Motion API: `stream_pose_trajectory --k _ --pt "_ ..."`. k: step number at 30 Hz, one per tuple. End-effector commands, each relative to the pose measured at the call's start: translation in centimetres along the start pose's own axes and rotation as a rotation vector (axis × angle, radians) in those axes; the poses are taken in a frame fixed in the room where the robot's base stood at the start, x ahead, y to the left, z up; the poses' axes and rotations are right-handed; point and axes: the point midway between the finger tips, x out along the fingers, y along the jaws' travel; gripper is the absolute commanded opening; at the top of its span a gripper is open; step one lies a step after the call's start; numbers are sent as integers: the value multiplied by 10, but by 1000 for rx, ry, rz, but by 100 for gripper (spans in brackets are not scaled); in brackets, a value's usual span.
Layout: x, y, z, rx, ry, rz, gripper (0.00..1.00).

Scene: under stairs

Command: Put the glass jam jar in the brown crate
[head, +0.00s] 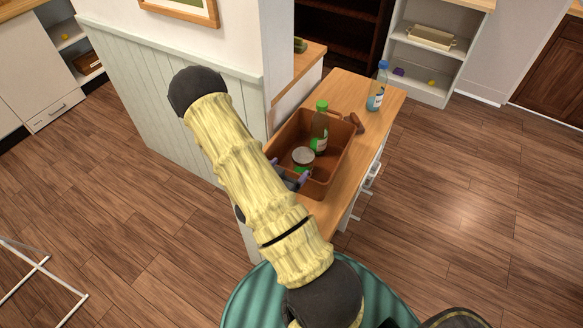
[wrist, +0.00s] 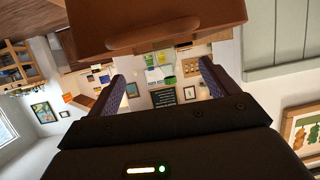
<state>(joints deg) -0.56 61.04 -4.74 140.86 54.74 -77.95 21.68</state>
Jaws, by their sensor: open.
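The brown crate (head: 336,168) stands on a wooden counter. A jar with a grey lid (head: 303,156), which looks like the glass jam jar, shows inside the crate near its front end; its lower part is partly hidden. My gripper (head: 290,169) is at the crate's near end, beside the jar, partly hidden by my arm. In the wrist view my gripper (wrist: 161,72) is open, with nothing between its fingers. The crate's outer wall (wrist: 160,20) fills the top of that view, and the jar does not show there.
A green-capped bottle (head: 320,125) stands in the crate. A brown object (head: 355,123) lies right of the crate, and a blue-capped bottle (head: 377,88) stands farther back on the counter (head: 345,185). A panelled half-wall (head: 165,95) is to the left. Floor is clear at right.

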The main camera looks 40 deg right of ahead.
Motion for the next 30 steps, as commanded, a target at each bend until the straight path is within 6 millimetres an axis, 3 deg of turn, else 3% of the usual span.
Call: stream_pose_trajectory --k 19,25,30 --pt "-3 -8 -1 6 -32 -18 86" --pt "-21 -41 -3 19 -228 -116 86" --pt "-59 -75 -11 -33 -445 -265 86"
